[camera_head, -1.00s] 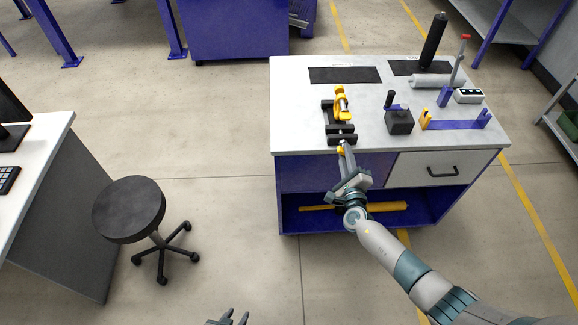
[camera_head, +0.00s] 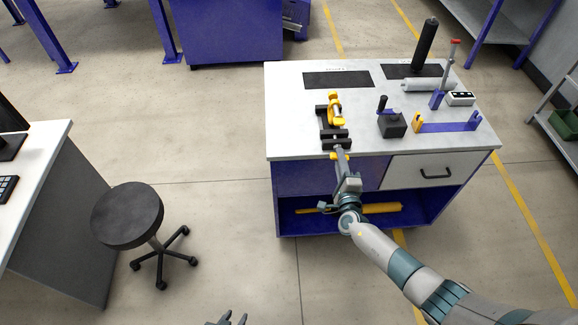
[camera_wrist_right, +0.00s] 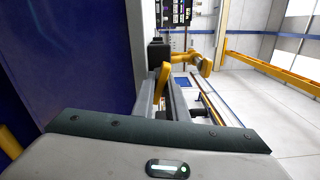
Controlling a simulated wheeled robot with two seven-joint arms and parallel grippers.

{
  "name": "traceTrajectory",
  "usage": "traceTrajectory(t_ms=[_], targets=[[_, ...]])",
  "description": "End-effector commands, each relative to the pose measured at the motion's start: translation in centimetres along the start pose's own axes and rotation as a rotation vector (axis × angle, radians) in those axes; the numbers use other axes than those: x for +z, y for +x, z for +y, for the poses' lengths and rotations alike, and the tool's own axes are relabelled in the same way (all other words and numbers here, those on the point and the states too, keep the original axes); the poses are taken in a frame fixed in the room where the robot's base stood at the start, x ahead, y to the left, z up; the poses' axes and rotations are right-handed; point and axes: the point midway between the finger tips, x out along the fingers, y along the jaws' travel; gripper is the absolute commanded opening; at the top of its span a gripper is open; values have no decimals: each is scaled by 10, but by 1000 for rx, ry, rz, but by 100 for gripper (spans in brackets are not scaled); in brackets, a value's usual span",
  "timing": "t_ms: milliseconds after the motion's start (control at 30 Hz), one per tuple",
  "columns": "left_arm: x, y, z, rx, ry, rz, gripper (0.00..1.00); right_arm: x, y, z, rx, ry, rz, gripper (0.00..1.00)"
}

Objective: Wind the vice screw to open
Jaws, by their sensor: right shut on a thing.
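The vice (camera_head: 333,138) is black and stands at the front left of the workbench, with a yellow part (camera_head: 335,110) on top. A yellow handle (camera_head: 346,156) shows at its front end, just over the bench edge. My right gripper (camera_head: 340,154) reaches up to it from the front. In the right wrist view my right gripper (camera_wrist_right: 163,95) has its fingers closed around the yellow handle (camera_wrist_right: 163,78). The screw itself is mostly hidden. My left gripper (camera_head: 232,319) shows only by its fingertips at the bottom edge; they are apart and empty.
The workbench (camera_head: 290,125) also holds a black block with a lever (camera_head: 392,125), a blue bracket (camera_head: 448,127) and a grey cylinder (camera_head: 425,85). A round stool (camera_head: 127,212) stands left on open floor. A drawer (camera_head: 432,170) is shut.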

Motion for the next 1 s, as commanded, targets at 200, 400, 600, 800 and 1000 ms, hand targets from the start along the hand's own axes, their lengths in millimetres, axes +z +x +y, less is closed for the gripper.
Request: traceTrajectory(t_ms=[200, 400, 600, 800, 1000], targets=[[-6, -8, 0, 0, 0, 0, 34, 1, 0, 0, 2, -142, -1, 0], [-6, -8, 0, 0, 0, 0, 34, 1, 0, 1, 1, -171, -2, 0], [-6, -8, 0, 0, 0, 0, 34, 1, 0, 1, 1, -169, -2, 29], [-6, -8, 0, 0, 0, 0, 34, 1, 0, 0, 0, -168, -1, 34], [-6, -8, 0, 0, 0, 0, 34, 0, -2, 0, 0, -168, 0, 34]])
